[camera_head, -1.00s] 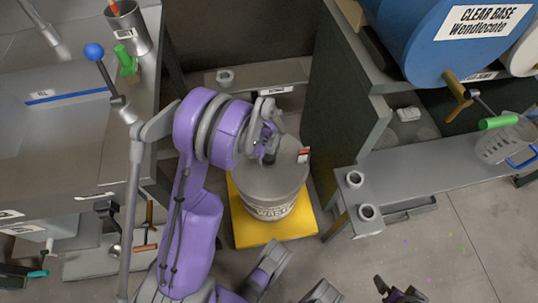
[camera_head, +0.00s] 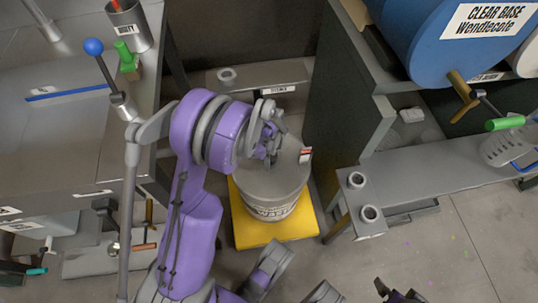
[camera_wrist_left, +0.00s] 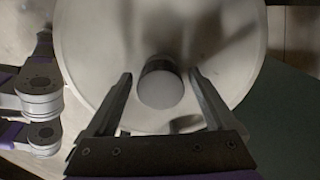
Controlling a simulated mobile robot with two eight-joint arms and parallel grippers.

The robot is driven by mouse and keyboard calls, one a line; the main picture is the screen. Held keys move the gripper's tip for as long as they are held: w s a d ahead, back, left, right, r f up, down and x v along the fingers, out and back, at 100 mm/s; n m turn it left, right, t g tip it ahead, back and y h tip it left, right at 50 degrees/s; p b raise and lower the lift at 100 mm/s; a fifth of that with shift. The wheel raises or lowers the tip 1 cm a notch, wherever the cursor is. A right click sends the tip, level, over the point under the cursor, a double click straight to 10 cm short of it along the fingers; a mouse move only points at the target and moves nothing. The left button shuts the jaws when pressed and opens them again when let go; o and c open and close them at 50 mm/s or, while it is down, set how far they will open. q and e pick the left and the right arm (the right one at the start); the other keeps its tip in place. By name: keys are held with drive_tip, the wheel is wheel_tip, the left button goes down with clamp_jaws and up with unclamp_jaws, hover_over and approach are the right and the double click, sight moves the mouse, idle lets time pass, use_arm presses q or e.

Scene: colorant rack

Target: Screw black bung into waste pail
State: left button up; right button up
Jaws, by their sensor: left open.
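The waste pail (camera_head: 270,204) is grey with a lettered label and stands on a yellow mat (camera_head: 246,235). My left gripper (camera_head: 270,158) is over its lid, its fingertips partly hidden by my own arm. In the left wrist view, the round pail lid (camera_wrist_left: 95,55) fills the middle. A short round bung (camera_wrist_left: 160,88), dark at the side with a paler grey top, stands on the lid. My left fingers (camera_wrist_left: 161,80) are open on either side of it, with a gap visible on both sides. My right gripper (camera_head: 398,291) is partly cut off at the bottom edge.
A small red and white tag (camera_head: 305,155) sits at the lid's right edge. A steel counter (camera_head: 60,130) is to the left. The floor at lower right is clear.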

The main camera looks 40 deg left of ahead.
use_arm(q)
drive_tip(key=c, duration=1.3)
drive_tip(key=shift+m, duration=0.6)
drive_tip(key=o, duration=0.9)
drive_tip(key=shift+m, duration=0.6)
drive_tip(key=o, duration=0.6)
drive_tip(key=shift+c, duration=0.2)
drive_tip(key=shift+r, duration=0.1)
wheel_tip(320, 180, up, 11)
drive_tip(key=p, duration=0.3)
drive_tip(key=shift+p, duration=0.35)
